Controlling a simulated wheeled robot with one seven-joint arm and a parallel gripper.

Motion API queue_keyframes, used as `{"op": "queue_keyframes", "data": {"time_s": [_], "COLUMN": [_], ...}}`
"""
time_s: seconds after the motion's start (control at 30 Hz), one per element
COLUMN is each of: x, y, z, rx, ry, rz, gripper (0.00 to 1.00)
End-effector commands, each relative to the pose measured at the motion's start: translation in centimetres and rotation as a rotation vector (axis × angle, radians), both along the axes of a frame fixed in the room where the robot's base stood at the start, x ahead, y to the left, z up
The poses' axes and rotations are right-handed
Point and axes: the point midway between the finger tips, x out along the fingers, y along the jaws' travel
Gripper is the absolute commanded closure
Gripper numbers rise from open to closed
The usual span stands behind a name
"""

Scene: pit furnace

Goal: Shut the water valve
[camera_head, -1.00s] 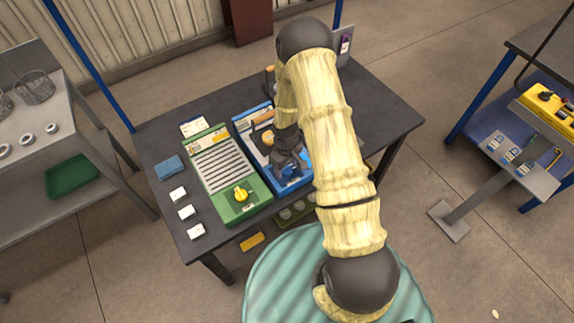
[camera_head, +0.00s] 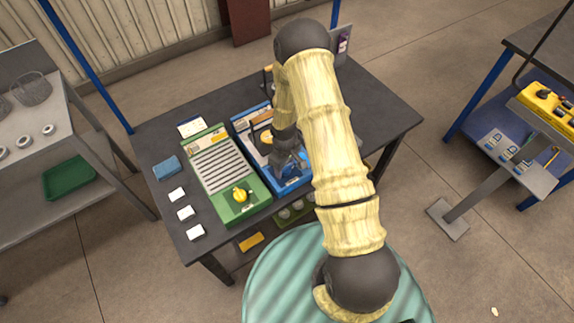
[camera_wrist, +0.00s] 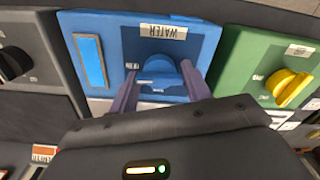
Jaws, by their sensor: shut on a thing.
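The water panel is a blue box (camera_wrist: 203,35) with a white WATER label (camera_wrist: 163,32), upside down in the wrist view. Its blue valve knob (camera_wrist: 160,72) sits between the two fingers of my gripper (camera_wrist: 160,88). The gripper is shut on the knob, one finger on each side. The knob's lower part and its exact angle are partly hidden. In the head view my gripper (camera_head: 289,164) is down at the near end of the blue panel (camera_head: 294,184), and the arm hides part of the panel.
A green panel (camera_head: 232,212) with a yellow knob (camera_head: 240,195) stands close on the left; it shows at right in the wrist view. A dark knob (camera_wrist: 14,64) is on the wrist view's left. A blue cloth (camera_head: 167,168) and white blocks lie on the dark table (camera_head: 385,115).

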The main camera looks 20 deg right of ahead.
Motion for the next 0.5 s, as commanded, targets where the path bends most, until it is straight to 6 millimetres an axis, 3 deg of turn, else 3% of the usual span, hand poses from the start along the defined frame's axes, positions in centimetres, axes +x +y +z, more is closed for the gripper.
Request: {"op": "queue_keyframes", "data": {"time_s": [0.5], "x": [0.18], "y": [-0.83], "z": [0.16], "rx": [-0.002], "ry": [-0.004], "rz": [0.363], "gripper": [0.75]}}
